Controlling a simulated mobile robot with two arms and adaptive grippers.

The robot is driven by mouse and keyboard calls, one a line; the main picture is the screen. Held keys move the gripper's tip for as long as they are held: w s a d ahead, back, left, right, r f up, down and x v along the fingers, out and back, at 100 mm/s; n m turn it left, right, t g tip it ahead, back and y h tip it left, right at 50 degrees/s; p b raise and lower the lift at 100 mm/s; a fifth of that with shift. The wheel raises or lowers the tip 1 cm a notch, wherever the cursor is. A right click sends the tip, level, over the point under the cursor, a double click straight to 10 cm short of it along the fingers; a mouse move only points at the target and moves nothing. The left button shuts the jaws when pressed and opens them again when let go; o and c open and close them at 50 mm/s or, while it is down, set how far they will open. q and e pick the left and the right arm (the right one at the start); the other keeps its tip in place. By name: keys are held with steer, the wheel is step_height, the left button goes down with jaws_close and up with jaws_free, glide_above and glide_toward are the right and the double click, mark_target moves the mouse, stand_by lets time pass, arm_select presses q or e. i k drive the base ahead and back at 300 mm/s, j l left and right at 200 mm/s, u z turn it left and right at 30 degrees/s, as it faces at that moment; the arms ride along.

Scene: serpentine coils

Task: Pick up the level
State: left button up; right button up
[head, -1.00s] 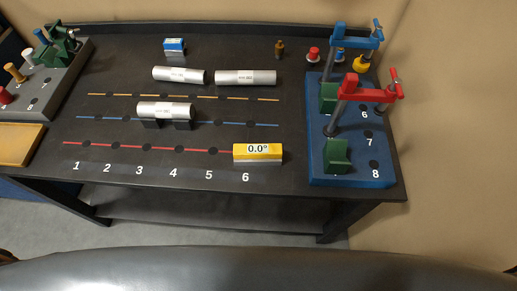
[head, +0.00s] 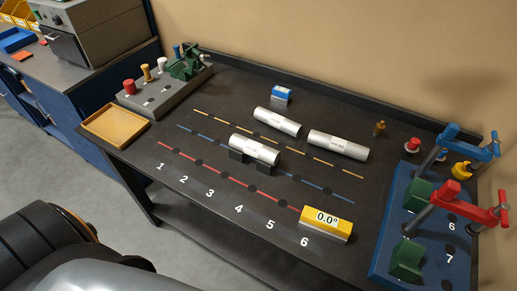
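The level is a yellow block (head: 327,224) with a white display reading 0.0°. It lies on the dark workbench (head: 230,215) near the front edge, just above the number 6 and at the right end of the red line. Nothing touches it from above. Neither of my grippers can be made out in the head view, so their distance from the level cannot be told.
Silver tubes lie behind the level, one on dark supports (head: 254,150), another farther back (head: 277,122). A blue fixture board with red (head: 455,197) and blue (head: 466,146) clamps stands right. An orange tray (head: 115,124) and grey peg block (head: 165,93) are left.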

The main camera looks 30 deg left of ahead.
mark_target(327, 225)
steer(key=k+j+z, duration=0.15)
steer(key=j+z, duration=0.25)
steer(key=k+j+z, duration=0.25)
steer(key=j+z, duration=0.15)
steer(key=k+j+z, duration=0.25)
steer(key=z, duration=0.15)
